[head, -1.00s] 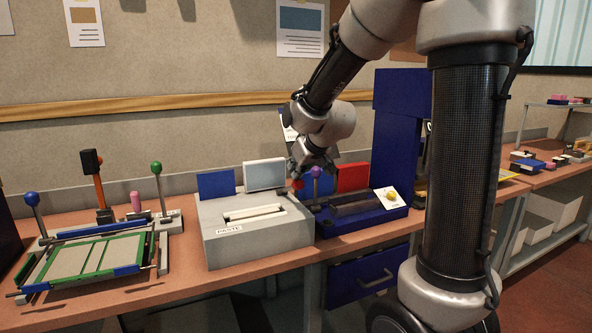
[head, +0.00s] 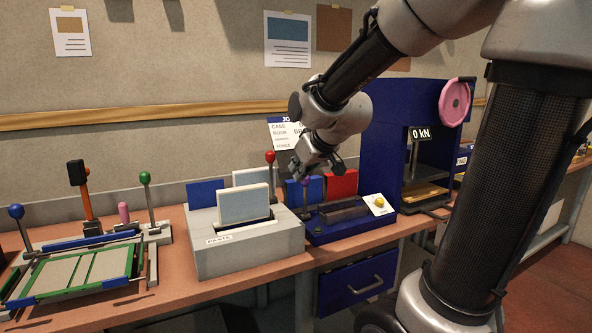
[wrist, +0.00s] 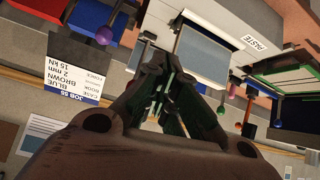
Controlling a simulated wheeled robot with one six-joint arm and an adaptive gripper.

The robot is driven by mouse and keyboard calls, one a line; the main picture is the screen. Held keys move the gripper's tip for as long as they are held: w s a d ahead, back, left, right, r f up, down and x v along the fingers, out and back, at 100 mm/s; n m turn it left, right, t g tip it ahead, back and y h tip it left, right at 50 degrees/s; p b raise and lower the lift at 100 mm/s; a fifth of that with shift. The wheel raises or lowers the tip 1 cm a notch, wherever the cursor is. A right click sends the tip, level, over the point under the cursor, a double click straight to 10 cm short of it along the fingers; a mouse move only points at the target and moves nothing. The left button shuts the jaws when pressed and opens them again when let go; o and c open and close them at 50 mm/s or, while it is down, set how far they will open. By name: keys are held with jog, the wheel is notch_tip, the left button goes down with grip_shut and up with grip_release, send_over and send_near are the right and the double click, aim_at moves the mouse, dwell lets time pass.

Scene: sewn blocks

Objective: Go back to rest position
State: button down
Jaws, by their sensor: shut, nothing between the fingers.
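My gripper (head: 318,170) hangs in the air above the bench, over the blue machine (head: 345,222) with the purple knob (head: 306,183). Its fingers are closed together and empty in the wrist view (wrist: 172,72). The paste machine (head: 250,247) stands just left of it, with a pale panel (head: 243,205) upright in its slot. The paste machine and its panel also show in the wrist view, beyond the fingertips. A red-knobbed lever (head: 270,158) stands behind the paste machine.
A blue press (head: 380,130) with a pink wheel (head: 454,103) and a "0 kN" display stands to the right. A green-framed fixture (head: 85,270) with several knobbed levers is at the left. A job card (head: 284,133) is behind my gripper. Air above the left bench is clear.

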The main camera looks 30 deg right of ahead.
dwell(0.3)
jog(key=s+d+f+m+g, duration=0.1)
jog(key=s+g, duration=0.1)
jog(key=s, duration=1)
jog(key=s+d+f+m+g, duration=0.1)
jog(key=s+g, duration=0.2)
jog(key=s, duration=0.9)
jog(key=shift+f+h, duration=0.3)
jog(key=shift+f, duration=0.1)
